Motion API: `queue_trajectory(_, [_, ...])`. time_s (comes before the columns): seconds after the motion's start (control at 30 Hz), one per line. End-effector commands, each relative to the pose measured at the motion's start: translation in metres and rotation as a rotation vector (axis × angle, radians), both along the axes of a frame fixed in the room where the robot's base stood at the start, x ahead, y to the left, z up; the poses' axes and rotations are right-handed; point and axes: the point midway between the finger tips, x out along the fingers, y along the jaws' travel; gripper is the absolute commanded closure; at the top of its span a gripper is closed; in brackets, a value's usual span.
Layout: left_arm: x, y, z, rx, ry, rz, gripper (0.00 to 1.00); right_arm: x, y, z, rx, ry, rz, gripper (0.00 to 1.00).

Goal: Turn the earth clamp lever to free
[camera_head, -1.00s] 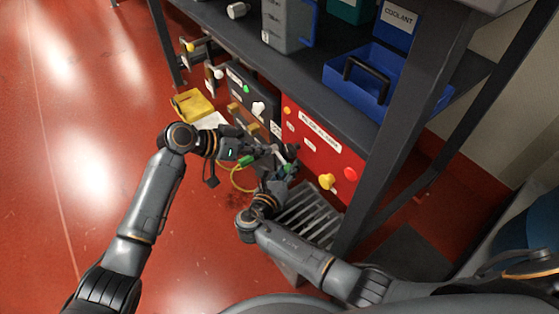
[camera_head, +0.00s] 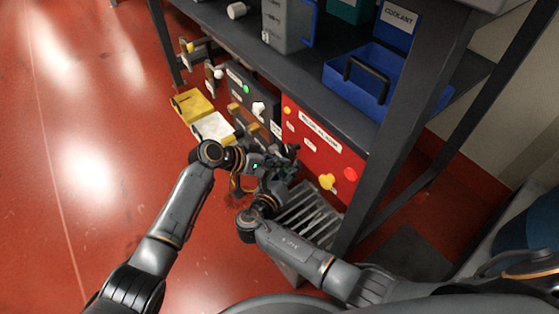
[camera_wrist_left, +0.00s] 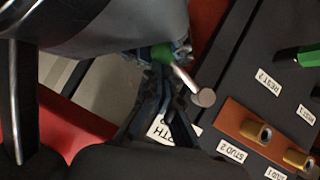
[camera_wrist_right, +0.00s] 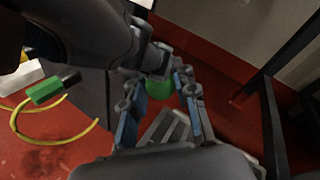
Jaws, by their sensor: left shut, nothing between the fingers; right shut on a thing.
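My right gripper (camera_head: 280,174) is shut on a green grip, which shows between its fingers in the right wrist view (camera_wrist_right: 190,87). The left wrist view shows a green piece (camera_wrist_left: 161,53) with a metal rod and round end (camera_wrist_left: 204,97); I cannot tell if this is the earth clamp lever. A partly hidden label ending in "RTH" (camera_wrist_left: 168,130) lies behind my left gripper (camera_wrist_left: 166,100). My left gripper is shut and empty, close to the rod and to my right gripper. Contact between them is unclear.
A dark panel carries brass studs (camera_wrist_left: 262,134) and a green handle (camera_wrist_left: 300,56). A red cabinet (camera_head: 320,145) with yellow and red knobs stands behind. A green plug (camera_wrist_right: 50,88) on a yellow cable hangs left in the right wrist view. A slatted grey grate (camera_head: 310,210) is beside my right arm.

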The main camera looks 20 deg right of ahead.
Motion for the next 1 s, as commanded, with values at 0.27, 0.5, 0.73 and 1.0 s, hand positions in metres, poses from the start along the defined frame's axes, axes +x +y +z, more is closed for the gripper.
queue_trajectory(0.27, [-0.004, -0.001, -0.013, 0.023, -0.027, -0.001, 1.00, 0.000, 0.000, 0.004, -0.003, -0.008, -0.004, 1.00])
queue_trajectory(0.5, [-0.005, -0.002, -0.014, 0.024, -0.025, -0.003, 1.00, 0.001, 0.001, 0.004, -0.001, -0.009, -0.002, 0.48])
queue_trajectory(0.73, [-0.005, -0.003, -0.011, 0.019, -0.025, -0.005, 1.00, 0.000, 0.001, 0.003, -0.002, -0.006, 0.000, 0.48])
queue_trajectory(1.0, [-0.004, -0.003, -0.010, 0.018, -0.027, -0.004, 1.00, -0.023, 0.021, 0.007, 0.002, -0.004, 0.000, 0.48])
